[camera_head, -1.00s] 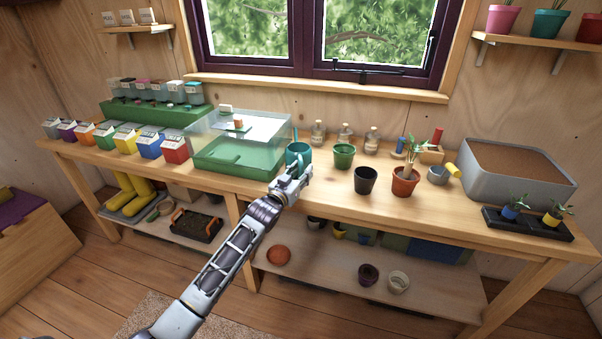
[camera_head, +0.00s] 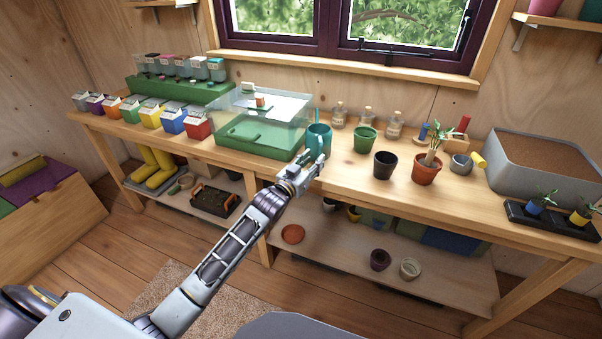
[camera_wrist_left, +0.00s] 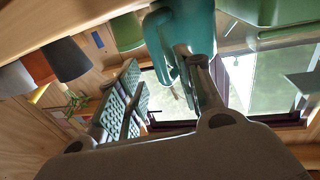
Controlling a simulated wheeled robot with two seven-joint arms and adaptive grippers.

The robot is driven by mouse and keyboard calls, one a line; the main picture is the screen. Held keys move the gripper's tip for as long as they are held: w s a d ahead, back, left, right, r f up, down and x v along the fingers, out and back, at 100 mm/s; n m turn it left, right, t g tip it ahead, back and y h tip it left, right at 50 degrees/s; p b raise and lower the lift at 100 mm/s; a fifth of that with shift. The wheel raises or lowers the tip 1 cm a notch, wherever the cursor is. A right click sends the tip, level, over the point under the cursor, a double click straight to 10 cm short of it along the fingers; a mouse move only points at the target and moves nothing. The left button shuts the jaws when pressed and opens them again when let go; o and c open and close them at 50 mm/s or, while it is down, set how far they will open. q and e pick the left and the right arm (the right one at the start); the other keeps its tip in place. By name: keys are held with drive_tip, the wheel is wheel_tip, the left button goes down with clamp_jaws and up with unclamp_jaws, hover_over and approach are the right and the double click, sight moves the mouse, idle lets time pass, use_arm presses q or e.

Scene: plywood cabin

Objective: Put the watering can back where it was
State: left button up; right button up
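The teal watering can (camera_head: 318,139) stands upright on the workbench (camera_head: 345,190), just right of the clear-lidded green tray. In the left wrist view the can (camera_wrist_left: 192,32) is seen upside down, with its handle toward my gripper. My left gripper (camera_head: 309,164) is at the bench's front edge, just in front of the can. In the wrist view its two fingers (camera_wrist_left: 165,66) are spread, with the handle around or just beyond the tips; I cannot tell whether they touch it. My right gripper is not in view.
The clear-lidded tray (camera_head: 262,121) stands left of the can. A green pot (camera_head: 365,141), a black pot (camera_head: 384,166) and a terracotta pot with a plant (camera_head: 427,170) stand to its right. Small corked bottles (camera_head: 367,117) stand behind. The bench front between gripper and pots is clear.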

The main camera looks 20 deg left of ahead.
use_arm(q)
drive_tip(key=v, duration=0.6)
drive_tip(key=shift+s, duration=0.3)
drive_tip(key=shift+f, duration=0.1)
idle(0.8)
drive_tip(key=s+a+f+g+y, duration=0.1)
drive_tip(key=s+a+f+g, duration=0.15)
drive_tip(key=f, duration=1.05)
drive_tip(key=s+a+f+g+y, duration=0.1)
drive_tip(key=s+f+g, duration=0.25)
drive_tip(key=f, duration=0.85)
drive_tip(key=s+a+f+g+y, duration=0.1)
drive_tip(key=s+f+g, duration=0.15)
drive_tip(key=f, duration=1.05)
drive_tip(key=s+f+g, duration=0.3)
drive_tip(key=s+f, duration=1)
drive_tip(key=s, duration=0.3)
drive_tip(key=s+f+g+y, duration=0.1)
drive_tip(key=s+f+g, duration=0.3)
drive_tip(key=s+f, duration=0.8)
drive_tip(key=s, duration=0.4)
drive_tip(key=shift+f, duration=0.4)
